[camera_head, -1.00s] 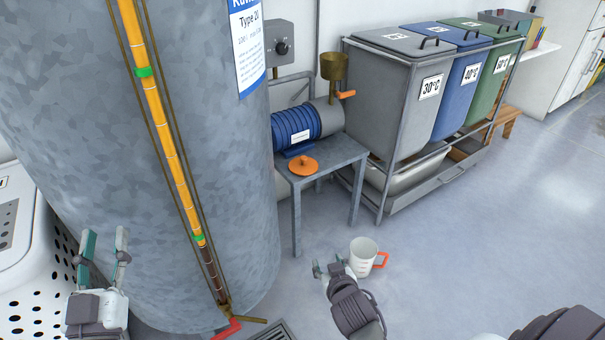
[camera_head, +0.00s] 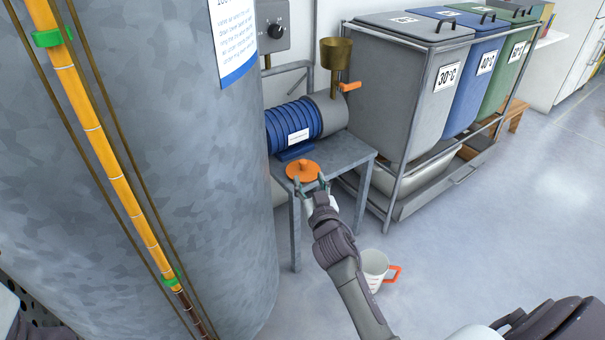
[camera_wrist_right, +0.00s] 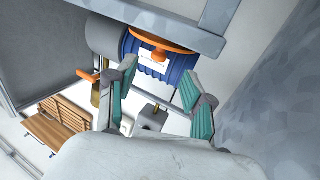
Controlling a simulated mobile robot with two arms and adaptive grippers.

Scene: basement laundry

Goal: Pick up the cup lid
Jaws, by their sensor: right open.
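The cup lid (camera_head: 302,170) is an orange disc with a small knob on top. It lies flat near the front corner of the small grey metal table (camera_head: 349,154). In the right wrist view the lid (camera_wrist_right: 165,37) shows at the top, beyond the fingertips. My right gripper (camera_head: 310,183) is at the table's front edge, right by the lid's near side. Its fingers are spread with nothing between them, and I cannot tell whether they touch the lid. The white cup (camera_head: 374,267) with an orange handle stands on the floor, partly behind my right arm. My left gripper is out of view.
A blue and grey motor pump (camera_head: 292,126) with a brass funnel (camera_head: 338,53) stands behind the lid on the table. A big metal tank (camera_head: 170,150) fills the left. A rack with laundry bins (camera_head: 398,90) stands right of the table. The floor at right is clear.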

